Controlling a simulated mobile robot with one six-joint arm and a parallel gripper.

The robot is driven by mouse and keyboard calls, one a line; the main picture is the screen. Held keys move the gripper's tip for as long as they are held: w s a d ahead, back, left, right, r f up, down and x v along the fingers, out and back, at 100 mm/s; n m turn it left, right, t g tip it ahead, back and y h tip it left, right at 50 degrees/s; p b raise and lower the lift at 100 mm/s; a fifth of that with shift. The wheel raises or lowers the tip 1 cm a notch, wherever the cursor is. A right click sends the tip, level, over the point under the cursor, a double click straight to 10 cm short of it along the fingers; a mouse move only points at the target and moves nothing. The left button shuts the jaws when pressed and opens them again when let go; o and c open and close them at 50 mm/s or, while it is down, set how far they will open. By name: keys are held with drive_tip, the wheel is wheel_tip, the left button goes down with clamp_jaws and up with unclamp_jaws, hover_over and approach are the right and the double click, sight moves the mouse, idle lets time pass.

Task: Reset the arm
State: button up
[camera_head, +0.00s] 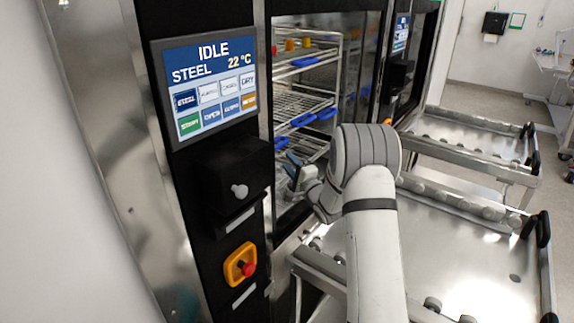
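My arm rises from the bottom centre of the head view and bends left at a grey-banded joint. My gripper (294,170) is small and partly hidden beside the arm, in front of the washer's glass door. I cannot tell whether its fingers are open or shut, or whether it touches the glass. The washer control screen (208,85) reads IDLE, STEEL, 22 °C, with several coloured buttons below.
A wire rack (305,105) with blue clips stands behind the washer glass. A red emergency button (249,268) is below the screen. A steel roller table (465,245) lies right of my arm, and a second one (470,135) stands beyond it. Floor is open at far right.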

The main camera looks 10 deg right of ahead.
drive_tip(key=shift+s+d+f, duration=0.2)
drive_tip(key=shift+s+d, duration=0.15)
drive_tip(key=shift+s, duration=0.25)
drive_tip(key=s+r+n+g+h, duration=0.3)
drive_tip(key=s+g+h, duration=0.1)
drive_tip(key=s, duration=0.3)
drive_tip(key=s+r+n+g+h, duration=0.3)
drive_tip(key=s, duration=0.4)
drive_tip(key=s+a+f+n+g, duration=0.1)
drive_tip(key=s+n+g, duration=0.3)
drive_tip(key=s, duration=1.1)
drive_tip(key=s+a+f+n+g, duration=0.1)
drive_tip(key=s+a+n+g, duration=0.2)
drive_tip(key=s, duration=1.3)
drive_tip(key=shift+s+n+g, duration=0.2)
drive_tip(key=shift+n+g, duration=0.8)
drive_tip(key=shift+g, duration=0.1)
